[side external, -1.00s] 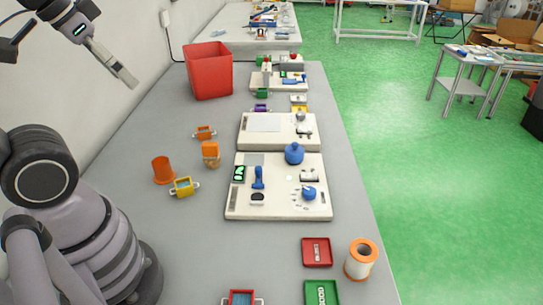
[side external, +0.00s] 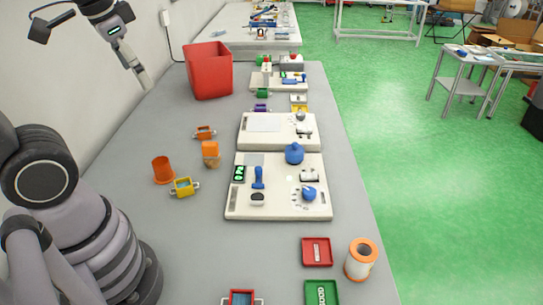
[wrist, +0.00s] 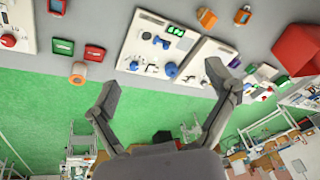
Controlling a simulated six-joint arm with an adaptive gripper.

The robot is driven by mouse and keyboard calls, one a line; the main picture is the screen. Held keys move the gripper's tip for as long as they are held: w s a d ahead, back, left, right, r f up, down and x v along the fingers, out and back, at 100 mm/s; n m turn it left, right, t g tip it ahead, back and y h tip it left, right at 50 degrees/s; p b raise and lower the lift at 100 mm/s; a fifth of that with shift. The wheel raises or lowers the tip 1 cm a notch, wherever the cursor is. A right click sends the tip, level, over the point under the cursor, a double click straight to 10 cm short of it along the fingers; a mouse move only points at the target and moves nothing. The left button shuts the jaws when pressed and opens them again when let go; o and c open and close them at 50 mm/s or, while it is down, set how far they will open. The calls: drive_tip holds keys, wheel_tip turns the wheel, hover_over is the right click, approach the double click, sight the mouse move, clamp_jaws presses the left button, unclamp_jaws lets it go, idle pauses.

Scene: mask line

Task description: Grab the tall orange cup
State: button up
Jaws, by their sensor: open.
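The tall orange cup (side external: 163,171) stands upright on the grey table at the left in the side view, close to my arm. I cannot make it out in the wrist view. My gripper (side external: 143,79) is raised near the wall, to the left of the red bin and well beyond the cup in the side view. In the wrist view my gripper (wrist: 163,80) has its two fingers wide apart with nothing between them.
A red bin (side external: 208,72) stands farther back. White panels (side external: 277,205) fill the table's middle. Bare table lies in front of the cup.

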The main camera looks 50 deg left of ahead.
sight(167, 165)
drive_tip(key=w+a+f+m+g+y, duration=0.35)
drive_tip(key=w+a+f+g, duration=0.2)
drive_tip(key=w+f, duration=0.25)
drive_tip(key=w+a+f+m+g+y, duration=0.1)
drive_tip(key=a+f+m+y, duration=0.1)
drive_tip(key=f, duration=0.6)
drive_tip(key=w+a+f+m+g+y, duration=0.1)
drive_tip(key=w+a+f+m+y, duration=0.1)
drive_tip(key=f, duration=0.6)
drive_tip(key=w+a+f+m+g+y, duration=0.1)
drive_tip(key=w+a+f+m+y, duration=0.1)
drive_tip(key=f, duration=0.6)
drive_tip(key=shift+a+m+g+y, duration=0.15)
drive_tip(key=shift+a+m+y, duration=0.2)
drive_tip(key=shift+m, duration=0.35)
drive_tip(key=shift+a+m+g+y, duration=0.1)
drive_tip(key=shift+a+m+y, duration=0.1)
drive_tip(key=shift+m+y, duration=0.35)
drive_tip(key=x, duration=0.8)
drive_tip(key=shift+s+f, duration=0.1)
drive_tip(key=shift+f, duration=0.1)
drive_tip(key=x, duration=0.5)
drive_tip(key=shift+s+a+f, duration=0.1)
drive_tip(key=shift+s+f, duration=0.05)
drive_tip(key=shift+s, duration=0.25)
drive_tip(key=c, duration=1.2)
